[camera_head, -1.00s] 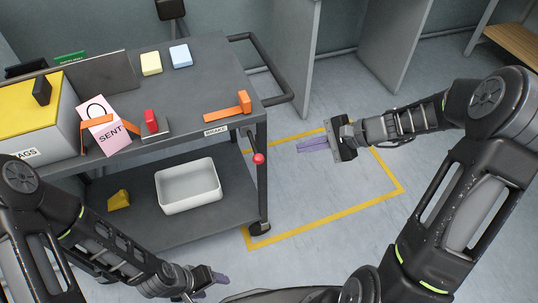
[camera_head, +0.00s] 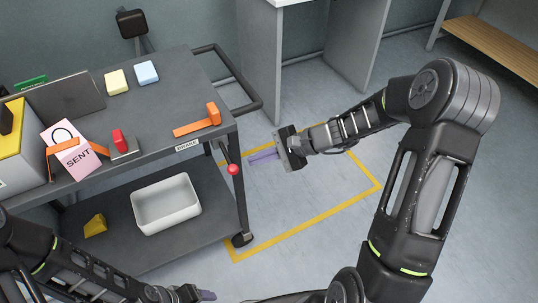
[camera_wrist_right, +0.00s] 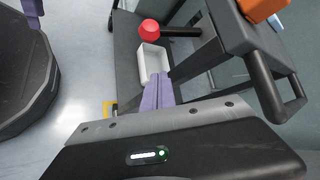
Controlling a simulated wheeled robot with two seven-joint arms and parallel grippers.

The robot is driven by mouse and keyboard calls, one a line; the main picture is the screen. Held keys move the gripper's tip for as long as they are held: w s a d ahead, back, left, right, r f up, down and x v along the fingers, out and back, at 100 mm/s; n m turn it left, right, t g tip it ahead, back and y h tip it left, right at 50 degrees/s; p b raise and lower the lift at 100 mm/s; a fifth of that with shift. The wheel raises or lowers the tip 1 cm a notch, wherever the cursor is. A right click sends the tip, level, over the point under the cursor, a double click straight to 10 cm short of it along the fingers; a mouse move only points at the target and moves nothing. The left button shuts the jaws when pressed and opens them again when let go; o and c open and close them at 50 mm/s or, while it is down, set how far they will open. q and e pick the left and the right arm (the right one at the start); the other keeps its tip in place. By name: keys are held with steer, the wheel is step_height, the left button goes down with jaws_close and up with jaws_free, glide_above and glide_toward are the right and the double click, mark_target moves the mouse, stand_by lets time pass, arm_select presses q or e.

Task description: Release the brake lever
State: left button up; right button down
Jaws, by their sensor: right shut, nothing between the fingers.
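The brake lever (camera_head: 229,158) is a dark rod with a red ball knob (camera_head: 233,169). It hangs from the cart's right front corner, by a label reading BRAKE (camera_head: 187,145). The knob also shows in the right wrist view (camera_wrist_right: 149,30), beyond the fingertips. My right gripper (camera_head: 251,157) is shut and empty, with purple fingers pointing left toward the lever. A gap shows between the fingertips and the knob.
The grey cart (camera_head: 160,95) carries an orange block (camera_head: 199,120), a pink SENT card (camera_head: 74,150) and sponges on top. A white bin (camera_head: 167,203) stands on its lower shelf. A cart handle (camera_head: 250,98) juts out right. Yellow tape (camera_head: 305,221) marks open floor.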

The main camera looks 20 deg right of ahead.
mark_target(233, 165)
steer(key=shift+s+a+r, duration=0.15)
steer(key=shift+s+a, duration=0.05)
steer(key=shift+a, duration=0.95)
steer(key=shift+s+a+r, duration=0.1)
steer(key=shift+s+a, duration=0.1)
steer(key=shift+a, duration=0.95)
steer(key=shift+p, duration=0.3)
steer(key=r+g+p, duration=0.1)
steer(key=p, duration=0.3)
steer(key=r+m+g+p, duration=0.1)
steer(key=r+p, duration=0.1)
steer(key=p, duration=0.3)
steer(key=r+m+g+p, duration=0.1)
steer(key=r+g+p, duration=0.1)
steer(key=p, duration=0.3)
steer(key=shift+s+h, duration=0.4)
steer(key=shift+r+g+p, duration=0.1)
steer(key=shift+g+p, duration=0.2)
steer(key=shift+p, duration=0.15)
steer(key=shift+w+r, duration=0.15)
steer(key=shift+r, duration=0.6)
